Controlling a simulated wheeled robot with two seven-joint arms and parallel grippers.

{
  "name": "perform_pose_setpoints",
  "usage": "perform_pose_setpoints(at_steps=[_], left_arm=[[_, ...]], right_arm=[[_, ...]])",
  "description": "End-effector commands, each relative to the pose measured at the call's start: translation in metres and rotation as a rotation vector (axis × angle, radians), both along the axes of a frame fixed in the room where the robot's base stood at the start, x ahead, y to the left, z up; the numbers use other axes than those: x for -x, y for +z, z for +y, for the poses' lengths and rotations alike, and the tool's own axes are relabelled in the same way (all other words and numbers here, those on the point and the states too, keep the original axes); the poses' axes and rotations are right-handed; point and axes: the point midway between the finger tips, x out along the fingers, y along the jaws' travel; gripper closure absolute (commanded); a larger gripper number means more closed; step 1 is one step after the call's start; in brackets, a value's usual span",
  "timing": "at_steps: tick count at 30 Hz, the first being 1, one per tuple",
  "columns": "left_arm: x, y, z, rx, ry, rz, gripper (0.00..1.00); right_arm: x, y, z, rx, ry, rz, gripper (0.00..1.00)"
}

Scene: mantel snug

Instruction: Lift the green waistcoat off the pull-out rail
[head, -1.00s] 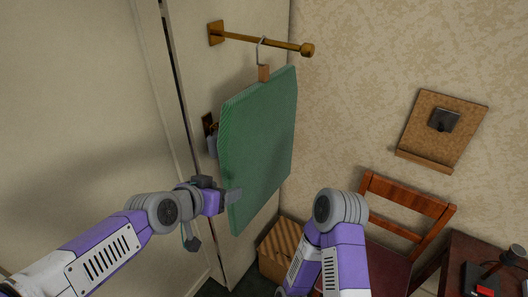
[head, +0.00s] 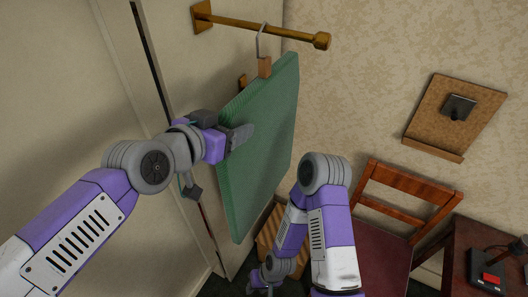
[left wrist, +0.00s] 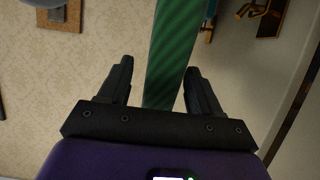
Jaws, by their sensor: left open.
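The green waistcoat (head: 266,155) hangs flat from a wire hanger with a wooden block (head: 265,67) on the brass pull-out rail (head: 265,30). My left gripper (head: 240,137) is open at the waistcoat's near left edge, a little above its mid-height. In the left wrist view the waistcoat (left wrist: 173,45) shows edge-on as a green strip between the two open fingers (left wrist: 158,70), with a gap on each side. My right arm is folded low at bottom centre; its gripper (head: 262,287) is small and dark there, and its jaws are unclear.
A pale door or panel (head: 60,120) stands close on the left. A wooden chair (head: 405,190), a side table (head: 450,260) with a red-and-black object (head: 489,277), and a striped box (head: 268,238) stand below. A wall board (head: 455,115) hangs right.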

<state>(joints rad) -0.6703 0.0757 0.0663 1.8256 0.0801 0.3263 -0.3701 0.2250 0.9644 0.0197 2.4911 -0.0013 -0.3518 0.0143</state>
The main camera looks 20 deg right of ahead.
Motion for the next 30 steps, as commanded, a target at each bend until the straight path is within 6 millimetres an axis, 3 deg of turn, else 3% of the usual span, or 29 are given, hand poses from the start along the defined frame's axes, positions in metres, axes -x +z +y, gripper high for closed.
perform_pose_setpoints(at_steps=[5,13,26,30], left_arm=[[-0.012,-0.008,-0.016,-0.001,0.000,0.001,0.36],[-0.014,-0.009,-0.018,0.001,0.001,-0.001,0.36],[-0.014,-0.010,-0.018,-0.001,0.001,-0.001,1.00],[-0.014,-0.010,-0.018,-0.001,0.001,-0.001,1.00]], right_arm=[[0.000,0.003,0.000,0.000,0.000,-0.001,0.61],[0.000,0.003,0.000,0.000,0.000,-0.001,0.61],[0.000,0.003,0.000,0.000,0.000,-0.001,0.61],[0.000,0.003,0.000,0.000,0.000,-0.001,0.61]])
